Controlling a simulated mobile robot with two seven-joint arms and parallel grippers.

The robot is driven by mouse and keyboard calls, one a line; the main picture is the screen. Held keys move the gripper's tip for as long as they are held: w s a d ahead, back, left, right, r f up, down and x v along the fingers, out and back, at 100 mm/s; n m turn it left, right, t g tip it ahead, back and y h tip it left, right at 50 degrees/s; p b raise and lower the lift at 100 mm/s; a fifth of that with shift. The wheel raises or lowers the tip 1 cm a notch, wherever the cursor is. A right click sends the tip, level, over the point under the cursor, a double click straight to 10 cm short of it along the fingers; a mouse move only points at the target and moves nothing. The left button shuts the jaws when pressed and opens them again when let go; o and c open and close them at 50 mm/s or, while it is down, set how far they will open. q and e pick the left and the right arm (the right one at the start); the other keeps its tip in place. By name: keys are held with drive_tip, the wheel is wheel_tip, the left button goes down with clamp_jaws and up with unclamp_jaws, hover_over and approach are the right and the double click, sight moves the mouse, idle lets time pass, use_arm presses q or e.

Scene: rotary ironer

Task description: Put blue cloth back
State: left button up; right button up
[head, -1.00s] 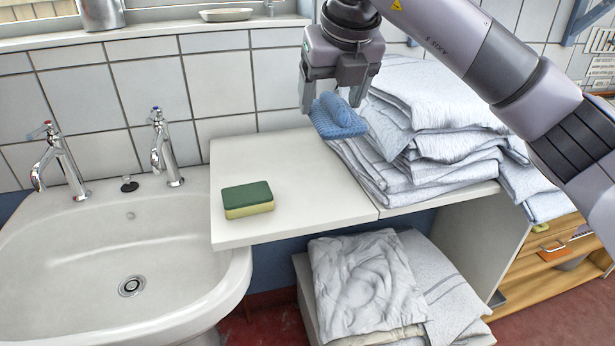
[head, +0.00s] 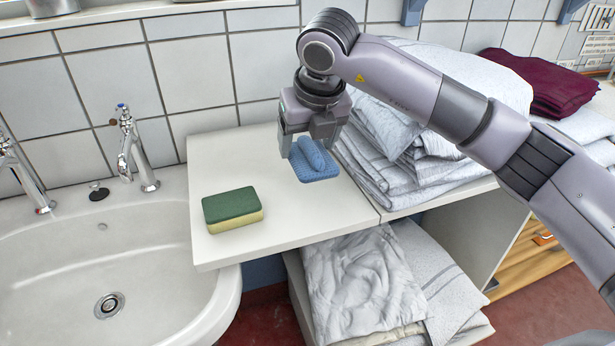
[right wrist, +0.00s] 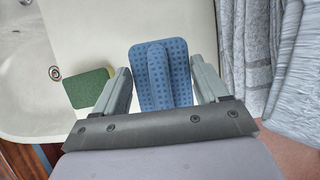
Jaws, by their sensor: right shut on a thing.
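The blue cloth (head: 318,168) is a small folded, dotted cloth with a raised ridge along its middle. My right gripper (head: 311,150) is shut on this ridge from above. The cloth is over the white countertop (head: 240,160), to the right of and behind the sponge; I cannot tell whether it touches the surface. My left gripper is not in view.
A green and yellow sponge (head: 233,209) lies on the countertop near the white sink (head: 50,250). Folded white linens (head: 385,165) are stacked on the right, with a dark red cloth (head: 540,85) behind. More linens (head: 365,280) sit on a shelf below.

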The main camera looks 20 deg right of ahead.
sight(314, 151)
wheel_tip(314, 151, down, 8)
drive_tip(key=o, duration=1)
drive_tip(key=shift+o, duration=0.2)
drive_tip(key=v, duration=1.1)
drive_tip(key=shift+r, duration=0.25)
drive_tip(key=shift+s+r, duration=0.2)
drive_tip(key=shift+r, duration=0.1)
drive_tip(key=shift+s, duration=0.1)
